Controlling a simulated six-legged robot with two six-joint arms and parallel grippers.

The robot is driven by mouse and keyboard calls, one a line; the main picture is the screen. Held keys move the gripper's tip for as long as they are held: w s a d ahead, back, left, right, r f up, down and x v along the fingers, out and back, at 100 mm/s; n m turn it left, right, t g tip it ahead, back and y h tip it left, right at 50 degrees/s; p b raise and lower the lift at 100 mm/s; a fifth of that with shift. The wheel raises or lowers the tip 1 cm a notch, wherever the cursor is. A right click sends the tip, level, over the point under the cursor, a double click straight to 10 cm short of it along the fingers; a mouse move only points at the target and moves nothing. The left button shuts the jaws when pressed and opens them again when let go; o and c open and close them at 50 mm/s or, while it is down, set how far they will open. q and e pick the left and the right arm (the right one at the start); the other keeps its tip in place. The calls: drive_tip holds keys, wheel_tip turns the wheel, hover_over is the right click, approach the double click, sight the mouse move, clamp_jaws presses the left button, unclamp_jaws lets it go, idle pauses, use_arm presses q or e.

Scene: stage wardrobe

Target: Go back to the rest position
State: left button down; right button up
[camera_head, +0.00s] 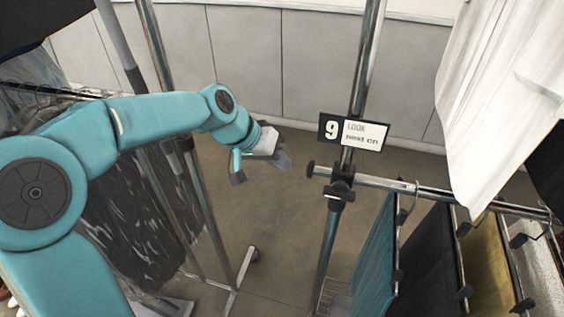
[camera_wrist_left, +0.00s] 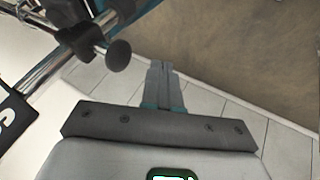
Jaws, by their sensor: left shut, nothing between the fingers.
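My left arm comes in from the left in the head view, reaching toward the middle. My left gripper (camera_head: 240,171) is at its end, over the open floor between the left rack and the post with the number sign. In the left wrist view its fingers (camera_wrist_left: 162,75) lie together with nothing between them. It touches nothing that I can see. My right gripper is in neither view.
A chrome post (camera_head: 330,235) stands right of the gripper and carries a "9" sign (camera_head: 352,132) and a rail with black knobs. Several garments, one teal (camera_head: 374,265), hang at right. White cloth (camera_head: 490,90) hangs above them. A dark patterned garment (camera_head: 135,225) hangs left.

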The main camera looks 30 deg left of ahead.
use_arm(q)
drive_tip(key=a+f+v, duration=0.1)
drive_tip(key=v, duration=0.9)
drive_tip(key=d+f+g, duration=0.1)
drive_tip(key=d+f, duration=0.2)
drive_tip(key=f, duration=0.7)
drive_tip(key=d+f+n+g, duration=0.1)
drive_tip(key=d+f, duration=0.3)
drive_tip(key=f, duration=0.6)
drive_tip(key=d+f+g, duration=0.1)
drive_tip(key=d+f, duration=0.2)
drive_tip(key=f, duration=0.7)
drive_tip(key=s+d+f+g, duration=0.1)
drive_tip(key=s+d+f, duration=0.3)
drive_tip(key=s+f, duration=0.3)
drive_tip(key=s+d+f+g, duration=0.1)
drive_tip(key=s+d+f, duration=0.3)
drive_tip(key=s+f, duration=0.3)
drive_tip(key=s, duration=0.3)
drive_tip(key=shift+b, duration=0.3)
drive_tip(key=shift+f, duration=0.1)
